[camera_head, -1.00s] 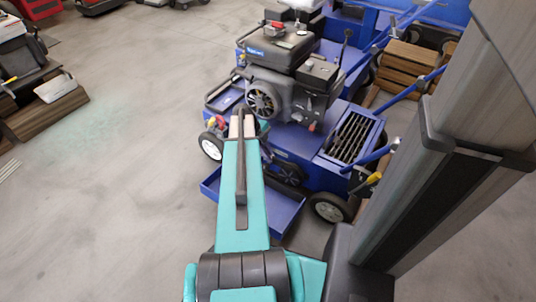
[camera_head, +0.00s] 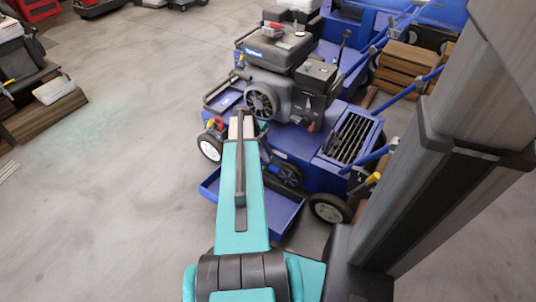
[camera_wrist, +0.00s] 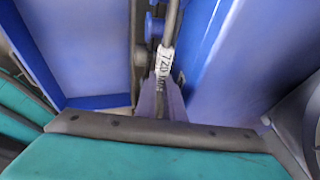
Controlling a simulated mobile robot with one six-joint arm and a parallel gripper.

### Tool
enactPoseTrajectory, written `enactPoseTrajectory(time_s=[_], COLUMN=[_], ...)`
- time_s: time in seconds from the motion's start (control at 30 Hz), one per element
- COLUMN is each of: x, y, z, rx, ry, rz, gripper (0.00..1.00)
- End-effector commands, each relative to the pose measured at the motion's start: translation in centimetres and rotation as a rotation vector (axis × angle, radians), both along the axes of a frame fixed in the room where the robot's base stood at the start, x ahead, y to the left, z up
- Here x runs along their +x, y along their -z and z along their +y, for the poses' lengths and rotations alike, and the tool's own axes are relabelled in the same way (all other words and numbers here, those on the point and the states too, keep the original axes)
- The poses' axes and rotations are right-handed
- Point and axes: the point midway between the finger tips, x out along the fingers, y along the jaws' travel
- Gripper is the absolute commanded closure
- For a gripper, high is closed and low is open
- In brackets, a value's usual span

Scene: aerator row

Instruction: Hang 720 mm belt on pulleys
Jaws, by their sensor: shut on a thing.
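A dark belt with a white tag reading 720 (camera_wrist: 164,64) runs from my gripper toward the top of the wrist view. My gripper (camera_wrist: 161,98) is shut on the belt at the tag, between its grey-purple fingers. In the wrist view, blue round parts (camera_wrist: 154,28) sit just left of the belt; whether the belt touches them I cannot tell. In the head view, a dark pulley-like wheel (camera_head: 289,174) is on the side of the blue aerator (camera_head: 292,141). My forearm hides the gripper and most of the belt there.
A black engine (camera_head: 287,72) tops the aerator. Blue handle bars and wooden crates (camera_head: 405,65) stand at right. Open floor lies to the left.

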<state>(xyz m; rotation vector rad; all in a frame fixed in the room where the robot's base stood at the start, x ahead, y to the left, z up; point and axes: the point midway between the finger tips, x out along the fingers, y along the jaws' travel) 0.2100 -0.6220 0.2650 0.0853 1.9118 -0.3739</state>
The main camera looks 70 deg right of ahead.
Motion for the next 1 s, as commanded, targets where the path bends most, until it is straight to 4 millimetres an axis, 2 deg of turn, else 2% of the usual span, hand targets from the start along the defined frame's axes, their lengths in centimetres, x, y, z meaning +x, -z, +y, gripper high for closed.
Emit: enactPoseTrajectory(time_s=[0.67,0.7,0.8,1.0], x=[0.0,-0.01,-0.01,-0.05], y=[0.49,0.48,0.48,0.45], z=[-0.01,0.0,0.0,-0.17], rx=[0.0,0.0,0.0,-0.005], ry=[0.0,0.0,0.0,-0.001], rz=[0.0,0.0,0.0,0.001], gripper=[1.0,0.86,0.7,0.7])
